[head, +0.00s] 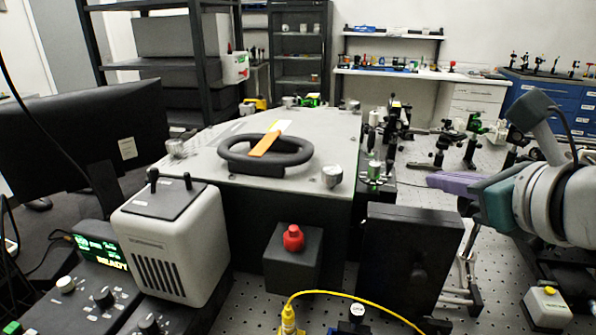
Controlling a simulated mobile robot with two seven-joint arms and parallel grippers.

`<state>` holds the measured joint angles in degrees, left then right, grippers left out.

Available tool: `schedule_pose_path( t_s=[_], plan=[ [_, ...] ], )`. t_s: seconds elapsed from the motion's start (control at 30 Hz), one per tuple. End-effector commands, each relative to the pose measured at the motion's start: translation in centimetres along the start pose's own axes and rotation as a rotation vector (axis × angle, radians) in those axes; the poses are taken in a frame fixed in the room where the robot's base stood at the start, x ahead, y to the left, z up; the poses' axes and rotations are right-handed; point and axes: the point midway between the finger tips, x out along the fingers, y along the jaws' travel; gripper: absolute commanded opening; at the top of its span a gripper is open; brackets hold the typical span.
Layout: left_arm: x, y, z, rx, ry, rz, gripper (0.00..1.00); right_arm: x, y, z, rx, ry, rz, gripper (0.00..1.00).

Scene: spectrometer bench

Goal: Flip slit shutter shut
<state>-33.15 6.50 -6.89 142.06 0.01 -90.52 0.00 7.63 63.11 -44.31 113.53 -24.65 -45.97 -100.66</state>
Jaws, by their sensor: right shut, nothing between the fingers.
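A large dark spectrometer box with a pale grey lid (215,150) fills the middle of the head view. A thick black ring handle (290,155) sits on the lid, and an orange tab (264,146) with a yellow end lies across it. A black upright housing (400,262) stands at the box's front right, with a dark knob on its face. I cannot tell for sure which part is the slit shutter. My right gripper (435,181), with purple fingers, comes in from the right; it is shut and empty, above and right of the black housing. My left gripper is out of view.
A red button (293,238) on a black block and a yellow cable (345,296) are in front. A beige vented box (170,240) and a control panel (100,300) stand left, beside a monitor (80,140). Optic mounts (393,130) crowd behind the housing.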

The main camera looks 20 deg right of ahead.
Motion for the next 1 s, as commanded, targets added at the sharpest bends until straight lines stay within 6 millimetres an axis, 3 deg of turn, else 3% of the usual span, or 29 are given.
schedule_pose_path(
  t_s=[0.53, 1.0],
  plan=[
    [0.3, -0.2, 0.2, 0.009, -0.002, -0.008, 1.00, 1.0, -0.3, -0.1, -0.035, -0.005, -0.002, 0.00],
    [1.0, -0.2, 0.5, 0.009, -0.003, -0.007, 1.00, 8.3, -0.2, -0.2, -0.032, -0.004, -0.002, 0.00]
  ],
)
